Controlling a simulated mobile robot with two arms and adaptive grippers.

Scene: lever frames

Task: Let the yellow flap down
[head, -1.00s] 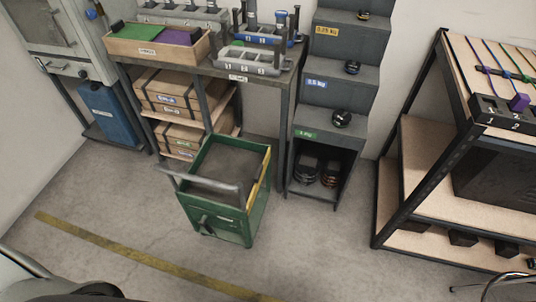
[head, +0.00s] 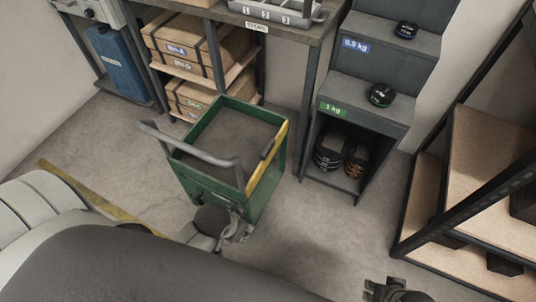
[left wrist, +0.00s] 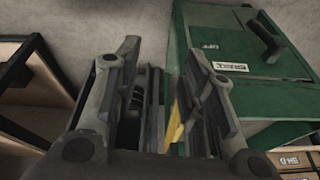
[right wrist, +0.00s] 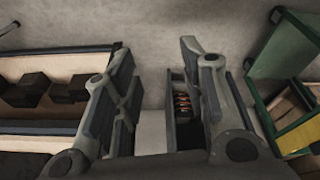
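The yellow flap (head: 268,163) stands upright along the right side of a green cart (head: 236,198), with a short dark part at its top edge. In the left wrist view a yellow strip (left wrist: 173,126) shows between the fingers, partly hidden by one finger. In the right wrist view the yellow panel (right wrist: 302,136) is at the right edge. My left gripper (head: 240,234) is in front of the cart, below the flap; its fingers are apart and empty in the left wrist view. My right gripper (head: 382,290) is low at right, away from the cart, open and empty.
A bench with boxes (head: 190,60) stands behind the cart. A dark stepped stand (head: 370,95) with weights is right of the cart. A shelf rack (head: 480,190) stands at far right. The floor (head: 310,240) between cart and rack is clear.

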